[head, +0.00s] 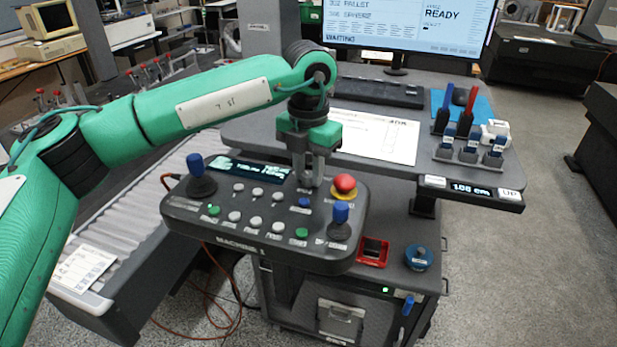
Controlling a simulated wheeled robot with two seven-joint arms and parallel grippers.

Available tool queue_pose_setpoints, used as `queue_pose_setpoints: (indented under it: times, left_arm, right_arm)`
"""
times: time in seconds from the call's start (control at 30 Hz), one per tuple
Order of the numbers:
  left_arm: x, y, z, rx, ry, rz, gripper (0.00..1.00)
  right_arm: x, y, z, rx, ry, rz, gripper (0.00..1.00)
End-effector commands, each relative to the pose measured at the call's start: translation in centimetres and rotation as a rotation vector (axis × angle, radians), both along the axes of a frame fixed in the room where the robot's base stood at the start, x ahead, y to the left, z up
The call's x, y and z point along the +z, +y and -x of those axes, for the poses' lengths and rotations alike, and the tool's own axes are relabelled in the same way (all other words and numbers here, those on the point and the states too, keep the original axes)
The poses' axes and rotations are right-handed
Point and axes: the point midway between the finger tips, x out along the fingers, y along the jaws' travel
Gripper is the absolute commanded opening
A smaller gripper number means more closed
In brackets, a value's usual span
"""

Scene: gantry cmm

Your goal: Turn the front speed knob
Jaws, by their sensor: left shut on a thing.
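The dark control pendant box (250,256) carries several buttons, two blue-topped joysticks and a red mushroom button. My left gripper (311,182) points down onto the rear of its top face, left of the red mushroom button (345,185). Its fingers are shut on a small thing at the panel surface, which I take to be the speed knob. The fingers hide almost all of it, so its angle cannot be read. My right gripper is not in view.
Joysticks (201,180) and (339,222) stand up at the panel's left and right. A lit display (249,169) lies left of the fingers. Behind are a paper sheet (373,137), a keyboard (365,92) and a monitor (408,25). A roller conveyor (140,235) runs at left.

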Motion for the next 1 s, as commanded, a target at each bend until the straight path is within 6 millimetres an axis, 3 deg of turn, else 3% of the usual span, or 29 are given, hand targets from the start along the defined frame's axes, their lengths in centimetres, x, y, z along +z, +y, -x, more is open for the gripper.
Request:
queue_pose_setpoints:
  times: [0.7, 0.73, 0.8, 0.83, 1.0]
  left_arm:
    - [0.08, 0.02, -0.05, 0.081, -0.001, 0.001, 0.03]
    - [0.09, 0.02, -0.05, 0.08, -0.001, 0.001, 0.29]
    - [0.08, 0.02, -0.05, 0.08, -0.001, 0.001, 0.43]
    - [0.08, 0.01, -0.03, 0.08, -0.001, 0.001, 0.47]
    - [0.04, 0.01, -0.03, 0.08, 0.0, 0.0, 0.47]
  right_arm:
    - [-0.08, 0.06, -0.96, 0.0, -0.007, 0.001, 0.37]
    - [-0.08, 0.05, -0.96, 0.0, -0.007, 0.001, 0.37]
    - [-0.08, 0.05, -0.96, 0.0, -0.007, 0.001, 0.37]
    - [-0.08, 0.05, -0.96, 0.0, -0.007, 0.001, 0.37]
    - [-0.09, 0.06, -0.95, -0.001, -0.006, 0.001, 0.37]
